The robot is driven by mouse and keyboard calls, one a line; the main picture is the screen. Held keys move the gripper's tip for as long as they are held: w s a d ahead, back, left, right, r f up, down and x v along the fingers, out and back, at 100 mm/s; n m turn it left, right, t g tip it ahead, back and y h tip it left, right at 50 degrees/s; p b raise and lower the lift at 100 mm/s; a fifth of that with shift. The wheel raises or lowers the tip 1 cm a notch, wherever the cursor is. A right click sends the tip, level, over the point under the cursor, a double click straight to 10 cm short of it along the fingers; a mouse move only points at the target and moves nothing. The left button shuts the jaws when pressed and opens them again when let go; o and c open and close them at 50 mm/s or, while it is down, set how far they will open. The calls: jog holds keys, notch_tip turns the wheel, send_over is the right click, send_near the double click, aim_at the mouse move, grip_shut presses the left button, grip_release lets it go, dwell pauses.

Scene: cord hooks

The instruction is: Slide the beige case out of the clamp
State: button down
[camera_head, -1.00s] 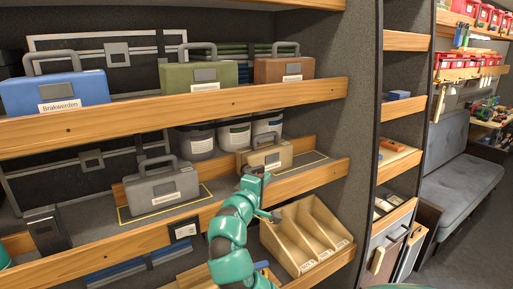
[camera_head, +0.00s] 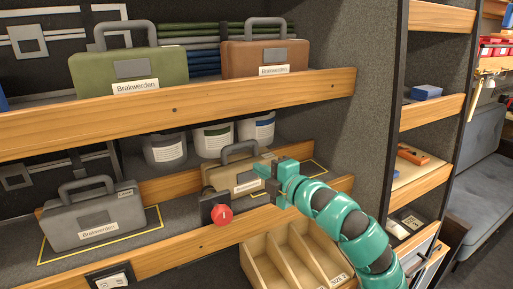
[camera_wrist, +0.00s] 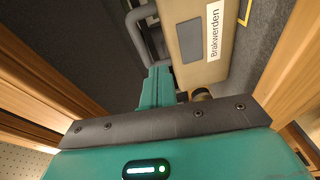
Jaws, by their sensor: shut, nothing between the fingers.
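The beige case (camera_head: 222,178) stands upright on the middle shelf, with its handle on top and a white label on its front. The clamp (camera_head: 208,204), a dark block with a red knob (camera_head: 222,215), sits at the shelf's front edge before the case's lower left part. My gripper (camera_head: 264,171) is shut and empty, its tips in front of the case's right part. In the wrist view the case (camera_wrist: 190,42) fills the upper middle, turned sideways, with its grey handle left. The shut fingers (camera_wrist: 157,75) are beside it; I cannot tell whether they touch it.
A grey case (camera_head: 92,220) stands left on the same shelf inside a yellow outline. The upper shelf board (camera_head: 180,110) runs above, with green and brown cases. A wooden bin (camera_head: 290,262) is below.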

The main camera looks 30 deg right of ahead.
aim_at(225, 170)
jog(key=w+a+n+y+p, duration=0.1)
jog(key=w+a, duration=0.1)
jog(key=w+a+r+p, duration=0.1)
jog(key=w+a+p, duration=0.1)
jog(key=w+a+r+n+y+p, duration=0.1)
jog(key=w+a, duration=0.2)
jog(key=shift+n+y, duration=0.3)
jog(key=shift+w+a+f+p, duration=0.1)
jog(key=shift+w+a+p, duration=0.05)
jog(key=shift+w+p, duration=0.25)
dwell(0.3)
